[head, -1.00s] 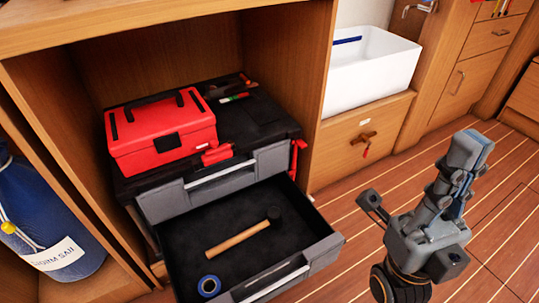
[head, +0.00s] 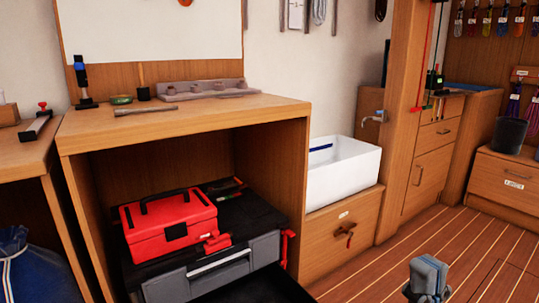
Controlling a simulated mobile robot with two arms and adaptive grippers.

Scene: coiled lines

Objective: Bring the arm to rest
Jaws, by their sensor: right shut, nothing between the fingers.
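My right gripper (head: 428,268) shows at the bottom edge of the head view, right of centre. Only its grey fingers show, pointing up and pressed together with nothing between them. It is over the plank floor, apart from the furniture and touching nothing that I can see. The rest of the right arm is below the picture. My left gripper is not in view.
A black toolbox with a grey drawer front (head: 215,272) stands in the wooden cabinet, with a red case (head: 170,228) on top. A white basin (head: 342,175) is to its right. Open floor (head: 400,255) lies around my gripper.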

